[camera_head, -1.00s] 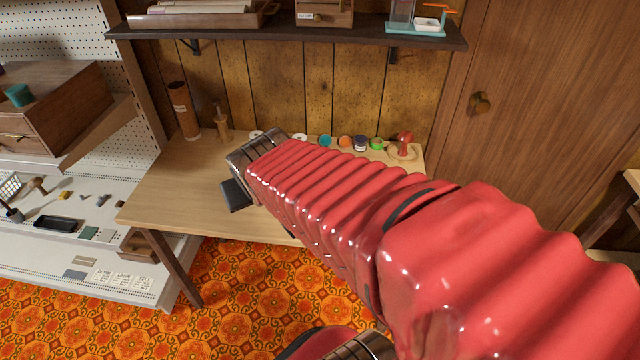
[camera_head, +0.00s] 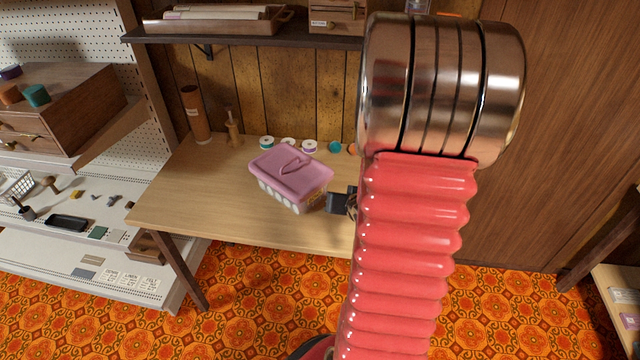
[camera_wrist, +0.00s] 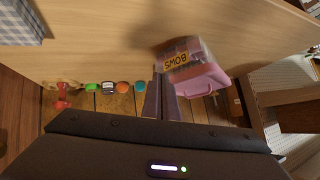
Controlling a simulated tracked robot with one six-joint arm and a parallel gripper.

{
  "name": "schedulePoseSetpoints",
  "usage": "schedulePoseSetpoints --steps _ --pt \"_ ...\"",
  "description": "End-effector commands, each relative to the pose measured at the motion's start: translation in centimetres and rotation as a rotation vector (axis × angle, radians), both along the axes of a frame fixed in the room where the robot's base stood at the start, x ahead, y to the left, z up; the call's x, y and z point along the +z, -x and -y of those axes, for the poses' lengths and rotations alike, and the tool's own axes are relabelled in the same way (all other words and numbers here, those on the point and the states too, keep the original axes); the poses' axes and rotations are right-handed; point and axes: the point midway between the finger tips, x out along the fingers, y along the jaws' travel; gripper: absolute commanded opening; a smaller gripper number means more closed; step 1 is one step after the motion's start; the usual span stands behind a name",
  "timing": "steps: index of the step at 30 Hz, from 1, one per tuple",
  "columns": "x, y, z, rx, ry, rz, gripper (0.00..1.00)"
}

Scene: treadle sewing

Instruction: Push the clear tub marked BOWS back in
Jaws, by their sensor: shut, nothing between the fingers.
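The clear tub with a pink lid (camera_head: 291,172) sits on the wooden table (camera_head: 190,195), near its middle and set at an angle. In the wrist view its BOWS label (camera_wrist: 178,61) faces my camera, and its pink lid shows too (camera_wrist: 203,82). My gripper (camera_head: 338,203) is shut and empty, just right of the tub's near right corner. In the wrist view its closed fingers (camera_wrist: 160,82) point along the tub's side. I cannot tell whether they touch it.
Several thread spools (camera_head: 288,144) line the table's back edge by the wall. A wooden shelf (camera_head: 250,40) hangs above. A pegboard unit (camera_head: 100,250) with small tools stands left. In the wrist view a checked item (camera_wrist: 18,22) lies near a corner.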

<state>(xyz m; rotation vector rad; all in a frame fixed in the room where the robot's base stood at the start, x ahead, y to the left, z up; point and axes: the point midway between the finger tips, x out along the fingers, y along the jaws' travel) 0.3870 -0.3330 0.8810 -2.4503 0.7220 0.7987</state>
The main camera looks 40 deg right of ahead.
Motion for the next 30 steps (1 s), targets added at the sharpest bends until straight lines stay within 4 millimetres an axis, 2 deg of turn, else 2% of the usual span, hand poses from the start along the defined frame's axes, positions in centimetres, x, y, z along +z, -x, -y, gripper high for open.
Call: schedulePoseSetpoints --steps 1,6,15,23,30 --pt "-1.2 0.8 0.5 -0.016 -0.032 0.02 0.0" --pt "-3.8 2.5 1.3 -0.058 -0.139 0.128 0.0" --pt "-7.1 6.1 1.1 -0.144 -0.364 0.361 0.0" --pt "-7.9 9.6 0.2 -0.239 -0.58 0.618 0.0" --pt "-7.1 13.1 -0.6 -0.324 -0.764 0.886 0.0"
